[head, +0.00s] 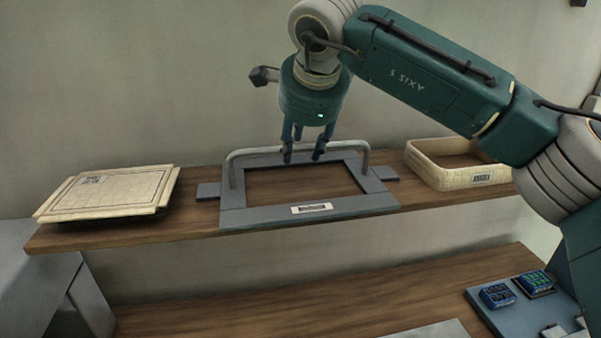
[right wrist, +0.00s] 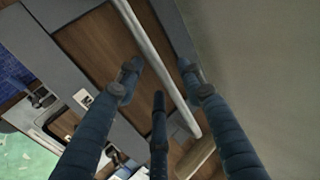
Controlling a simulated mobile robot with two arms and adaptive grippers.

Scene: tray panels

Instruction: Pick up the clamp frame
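The clamp frame (head: 250,216) is a flat grey rectangular frame with a raised bar handle (head: 357,150) and a white label on its front edge. It lies flat on the upper wooden shelf. My right gripper (head: 303,154) points down at the handle, its fingers apart. In the right wrist view, the handle bar (right wrist: 148,50) runs between the spread fingers of the gripper (right wrist: 161,82), with gaps beside it. The fingers do not look closed on the bar. My left gripper is not in view.
A cream panel (head: 110,190) lies on the shelf to the left, slightly over its front edge. A cream tray (head: 470,178) with a label stands at the right. A lower wooden shelf (head: 250,305) holds a grey board with small blue and green parts (head: 497,296).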

